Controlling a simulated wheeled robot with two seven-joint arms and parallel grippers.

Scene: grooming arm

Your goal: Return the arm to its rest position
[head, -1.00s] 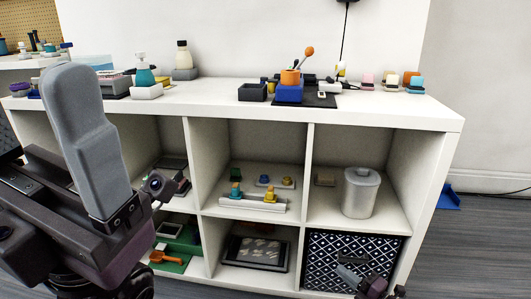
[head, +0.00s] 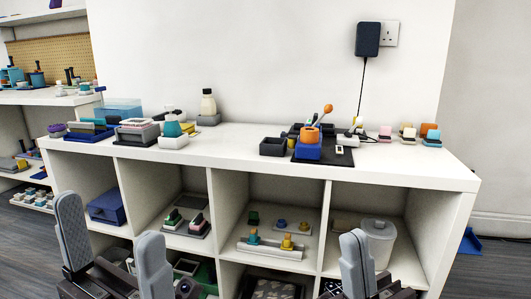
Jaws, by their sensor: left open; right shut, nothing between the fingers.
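My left gripper (head: 109,219) is at the lower left, in front of the white shelf unit (head: 420,170). Its two grey fingers are wide apart with nothing between them. My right gripper (head: 356,240) is at the lower right of centre, in front of the right-hand cubbies. Its grey fingers are together and empty, and they cover part of a cubby and its lidded canister (head: 376,240). Neither gripper appears to hold any object. The lower parts of both arms are cut off by the bottom edge of the picture.
A blue box (head: 106,207) sits in a left cubby. A black charger (head: 368,40) hangs on the wall.

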